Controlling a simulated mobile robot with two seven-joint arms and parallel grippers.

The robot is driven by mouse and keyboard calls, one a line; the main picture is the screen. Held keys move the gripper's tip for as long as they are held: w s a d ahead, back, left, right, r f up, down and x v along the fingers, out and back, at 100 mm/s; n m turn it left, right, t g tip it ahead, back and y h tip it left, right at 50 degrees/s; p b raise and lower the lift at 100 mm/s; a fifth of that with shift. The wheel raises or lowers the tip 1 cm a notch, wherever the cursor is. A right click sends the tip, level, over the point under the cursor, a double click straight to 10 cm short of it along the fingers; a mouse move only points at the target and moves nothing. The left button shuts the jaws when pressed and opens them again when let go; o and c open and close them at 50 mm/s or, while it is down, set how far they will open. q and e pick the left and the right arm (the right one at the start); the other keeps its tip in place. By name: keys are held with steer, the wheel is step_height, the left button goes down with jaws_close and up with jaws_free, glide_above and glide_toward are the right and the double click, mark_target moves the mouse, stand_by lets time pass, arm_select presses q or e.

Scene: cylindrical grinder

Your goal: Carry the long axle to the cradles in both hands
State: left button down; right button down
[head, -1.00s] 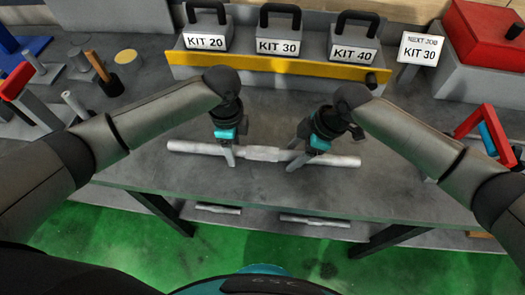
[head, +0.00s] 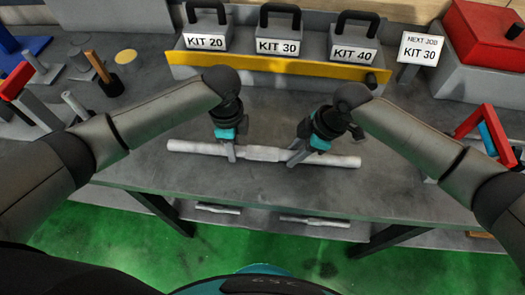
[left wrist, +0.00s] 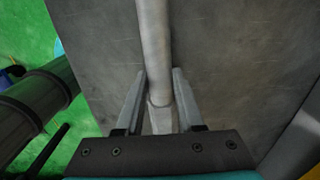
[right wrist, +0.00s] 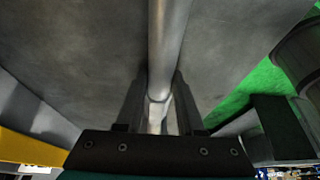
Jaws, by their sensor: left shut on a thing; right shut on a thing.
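The long axle (head: 262,153) is a pale grey stepped bar with a thicker middle. It lies left to right near the front edge of the grey table, and I cannot tell whether it touches the top. My left gripper (head: 232,156) is shut on it left of the middle. My right gripper (head: 294,160) is shut on it right of the middle. The axle runs between the fingers in the left wrist view (left wrist: 154,50) and in the right wrist view (right wrist: 168,40). The cradles cannot be made out for certain.
A yellow-fronted shelf (head: 270,67) with boxes marked KIT 20, KIT 30 and KIT 40 stands at the back. A sign (head: 420,49) reads NEXT JOB KIT 30. More bars (head: 315,220) lie below the table. The tabletop behind the axle is clear.

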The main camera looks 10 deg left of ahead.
stand_by(0.7)
arm_select(q)
steer(key=shift+w+r, duration=0.15)
steer(key=shift+r, duration=0.05)
arm_select(e)
steer(key=shift+w+a+r, duration=0.1)
steer(key=shift+w+r, duration=0.1)
steer(key=shift+r, duration=0.05)
arm_select(q)
steer(key=shift+r, duration=0.1)
arm_select(e)
steer(key=shift+r, duration=0.1)
